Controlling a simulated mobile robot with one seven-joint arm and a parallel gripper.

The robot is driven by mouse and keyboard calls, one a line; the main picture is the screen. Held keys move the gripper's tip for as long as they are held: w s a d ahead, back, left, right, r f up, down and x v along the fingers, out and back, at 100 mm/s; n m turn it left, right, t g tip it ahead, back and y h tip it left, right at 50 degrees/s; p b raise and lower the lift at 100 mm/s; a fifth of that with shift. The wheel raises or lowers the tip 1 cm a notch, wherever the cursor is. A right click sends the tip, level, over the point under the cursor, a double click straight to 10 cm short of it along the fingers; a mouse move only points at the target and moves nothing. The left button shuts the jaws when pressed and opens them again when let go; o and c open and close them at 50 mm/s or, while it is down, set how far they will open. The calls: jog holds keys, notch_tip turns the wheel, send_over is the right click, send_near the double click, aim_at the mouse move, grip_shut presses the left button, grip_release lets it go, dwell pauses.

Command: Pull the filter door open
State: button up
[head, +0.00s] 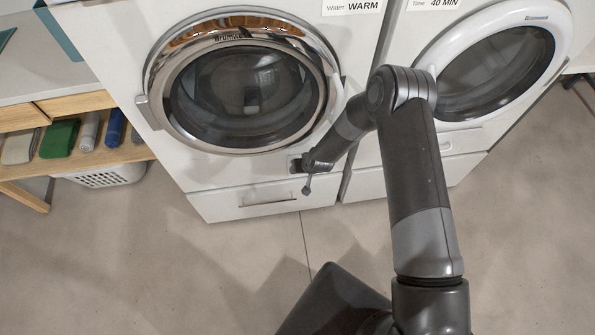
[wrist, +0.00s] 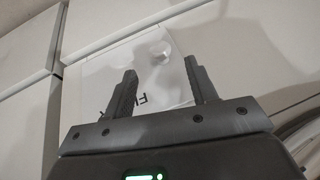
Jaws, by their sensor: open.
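The filter door (wrist: 125,55) is a small white panel with a rounded hollow and dark letters, partly hidden by my fingers in the wrist view. It looks roughly flush with the white front around it. In the head view the filter door (head: 292,158) is a small patch low on the left washer (head: 215,172), mostly covered by my gripper. My gripper (wrist: 161,70) is open, with one finger on each side of the panel's middle and nothing clearly held. In the head view my gripper (head: 302,174) is right at the washer front; contact cannot be told.
The round washer door (head: 245,92) is shut above the filter door. A drawer with a handle (head: 268,203) lies below. A second white machine (head: 465,135) stands at the right. A wooden shelf (head: 110,157) with folded cloths and a white basket (head: 112,178) is at the left. The floor in front is clear.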

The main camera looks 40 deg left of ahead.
jog(key=shift+x, duration=3.05)
jog(key=shift+c, duration=0.2)
grip_shut()
jog(key=shift+d, duration=0.1)
